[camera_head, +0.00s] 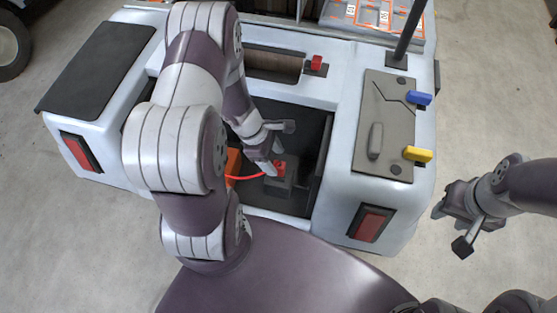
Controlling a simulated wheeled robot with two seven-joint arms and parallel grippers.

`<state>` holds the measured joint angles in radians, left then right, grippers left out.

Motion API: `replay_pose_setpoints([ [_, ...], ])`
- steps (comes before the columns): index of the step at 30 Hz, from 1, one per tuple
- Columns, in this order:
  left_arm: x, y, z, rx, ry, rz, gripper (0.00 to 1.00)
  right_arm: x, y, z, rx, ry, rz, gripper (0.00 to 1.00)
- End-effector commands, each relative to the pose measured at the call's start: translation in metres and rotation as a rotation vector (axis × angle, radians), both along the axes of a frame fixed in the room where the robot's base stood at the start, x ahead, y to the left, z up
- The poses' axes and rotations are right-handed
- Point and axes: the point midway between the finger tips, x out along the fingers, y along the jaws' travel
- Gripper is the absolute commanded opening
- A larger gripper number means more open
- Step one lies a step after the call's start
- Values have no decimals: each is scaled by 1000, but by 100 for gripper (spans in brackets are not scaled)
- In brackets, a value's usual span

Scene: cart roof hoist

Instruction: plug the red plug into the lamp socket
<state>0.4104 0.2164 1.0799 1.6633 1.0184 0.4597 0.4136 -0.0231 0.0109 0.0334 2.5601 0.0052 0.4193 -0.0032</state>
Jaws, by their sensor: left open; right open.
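A red plug (279,167) sits at a dark grey block (284,186) in the open rear bay of the cart. A red cable (246,178) runs left from it to an orange object (233,161), partly hidden by my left arm. My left gripper (277,148) is open over the bay, one fingertip close beside the plug; I cannot tell whether it touches. I cannot tell whether the grey block is the lamp socket. My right gripper (452,228) is open and empty, right of the cart, over the floor.
The white cart (335,150) has a grey panel (386,125) with blue (419,98) and yellow (417,154) handles. A red part (316,63) stands on the ledge behind the bay. A dark post (410,32) rises at the back right. The bay walls surround my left gripper.

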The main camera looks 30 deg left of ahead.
Motion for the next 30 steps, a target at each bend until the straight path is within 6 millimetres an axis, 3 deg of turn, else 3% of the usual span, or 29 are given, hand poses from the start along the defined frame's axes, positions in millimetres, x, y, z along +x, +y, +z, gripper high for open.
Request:
replay_pose_setpoints([
  [1, -1, 6, 22, 2, -3, 3, 64, 0, 0, 15, 0, 0, 0, 43],
  [3, -2, 13, 39, 2, -3, 3, 64, 0, 0, 23, 0, 0, 0, 43],
  [9, -6, 28, 71, 1, -1, 2, 64, 0, 0, 37, 0, 0, 0, 43],
  [30, -7, 31, 77, 1, 0, -1, 64, 0, 0, 37, 0, 0, 0, 43],
])
